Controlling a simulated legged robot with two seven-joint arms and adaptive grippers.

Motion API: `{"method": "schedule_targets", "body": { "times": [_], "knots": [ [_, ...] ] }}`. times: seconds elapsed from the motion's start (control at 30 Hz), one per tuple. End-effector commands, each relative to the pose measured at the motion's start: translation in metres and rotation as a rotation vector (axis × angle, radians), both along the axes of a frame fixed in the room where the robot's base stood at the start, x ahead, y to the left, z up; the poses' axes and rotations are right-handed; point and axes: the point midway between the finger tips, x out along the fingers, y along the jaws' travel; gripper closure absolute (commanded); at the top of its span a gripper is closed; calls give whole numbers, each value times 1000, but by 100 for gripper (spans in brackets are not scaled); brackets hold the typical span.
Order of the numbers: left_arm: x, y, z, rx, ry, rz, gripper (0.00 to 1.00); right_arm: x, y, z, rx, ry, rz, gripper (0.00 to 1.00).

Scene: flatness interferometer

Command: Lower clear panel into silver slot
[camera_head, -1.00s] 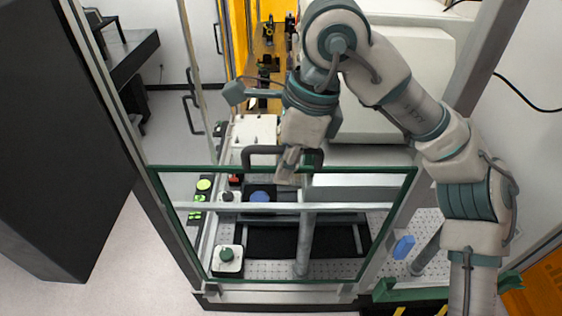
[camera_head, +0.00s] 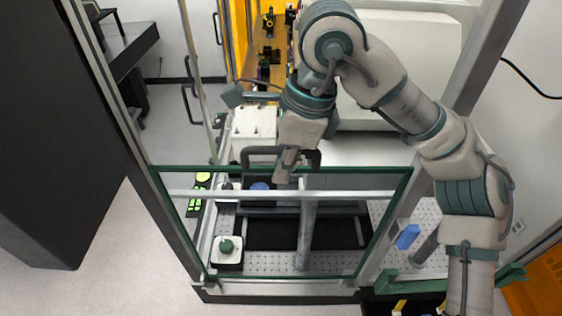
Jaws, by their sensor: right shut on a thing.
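The clear panel (camera_head: 360,169) has green edges and stands upright between silver frame posts, with a dark handle (camera_head: 253,151) at its top edge. A silver sill (camera_head: 275,298), where the slot seems to be, runs below the panel's lower edge. I cannot tell whether that edge touches it or lies inside it. My right gripper (camera_head: 287,165) reaches down from above and is shut on the panel at the handle. Its fingers partly hide the handle. My left gripper is not in view.
A blue block (camera_head: 408,236) is right of the frame. A dark cabinet (camera_head: 55,140) stands at the left.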

Motion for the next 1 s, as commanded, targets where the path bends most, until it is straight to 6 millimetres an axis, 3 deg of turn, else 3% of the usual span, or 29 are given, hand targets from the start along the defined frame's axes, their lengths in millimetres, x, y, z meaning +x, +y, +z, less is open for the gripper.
{"method": "schedule_targets", "body": {
  "times": [0.53, 1.0],
  "knots": [
    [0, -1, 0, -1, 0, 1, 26, 0, 1, 1, 2, -1, 0, 100],
    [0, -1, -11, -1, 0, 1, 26, 0, 1, -16, 2, -1, 1, 100]
  ]
}}
